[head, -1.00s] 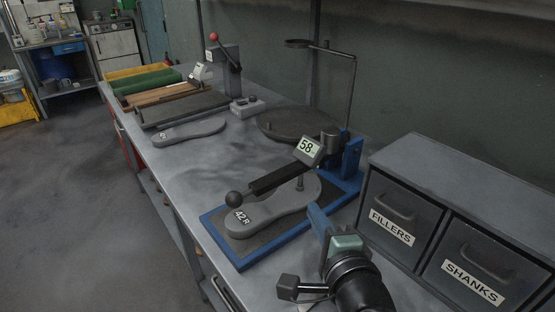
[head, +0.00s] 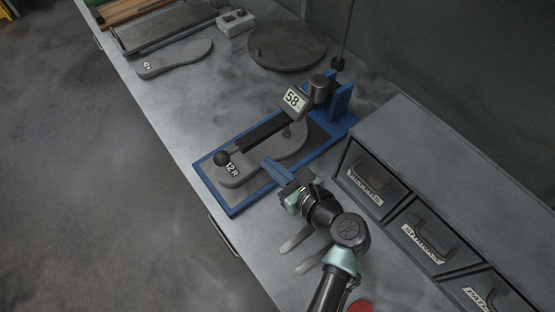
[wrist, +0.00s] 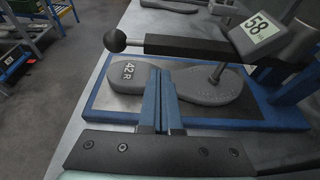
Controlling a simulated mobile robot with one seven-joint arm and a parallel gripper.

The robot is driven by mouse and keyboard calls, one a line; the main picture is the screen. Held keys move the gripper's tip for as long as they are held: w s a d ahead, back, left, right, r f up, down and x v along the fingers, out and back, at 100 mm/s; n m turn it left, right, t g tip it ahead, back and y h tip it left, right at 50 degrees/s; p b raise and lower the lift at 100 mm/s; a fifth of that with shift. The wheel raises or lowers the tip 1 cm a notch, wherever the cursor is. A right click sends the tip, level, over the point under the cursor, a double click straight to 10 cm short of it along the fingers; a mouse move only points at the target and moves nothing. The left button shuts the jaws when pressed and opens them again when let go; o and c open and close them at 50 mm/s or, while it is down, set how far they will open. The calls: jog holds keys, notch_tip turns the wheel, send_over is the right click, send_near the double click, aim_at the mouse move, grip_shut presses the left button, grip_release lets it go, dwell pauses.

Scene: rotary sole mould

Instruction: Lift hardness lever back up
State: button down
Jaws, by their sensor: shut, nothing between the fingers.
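The hardness lever (head: 264,131) is a black bar with a round black knob (head: 222,158) at its free end. It lies low over a grey sole marked 42R (head: 236,175) on the blue-edged tester base (head: 231,211). A display reading 58 (head: 295,100) sits near the lever's pivot end. In the wrist view the lever (wrist: 187,46) crosses above the sole, with its knob (wrist: 115,40) at the left. My gripper (head: 272,166) is shut and empty, its blue fingers beside the sole on the near side. The fingers also show in the wrist view (wrist: 163,82), below the lever and apart from it.
A drawer cabinet (head: 388,135) stands at the right, close to my arm. Another grey sole (head: 176,58) and a round dark plate (head: 287,46) lie farther back. The bench left of the tester is clear.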

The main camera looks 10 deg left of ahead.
jog(key=x, duration=0.6)
jog(key=shift+w+f, duration=0.1)
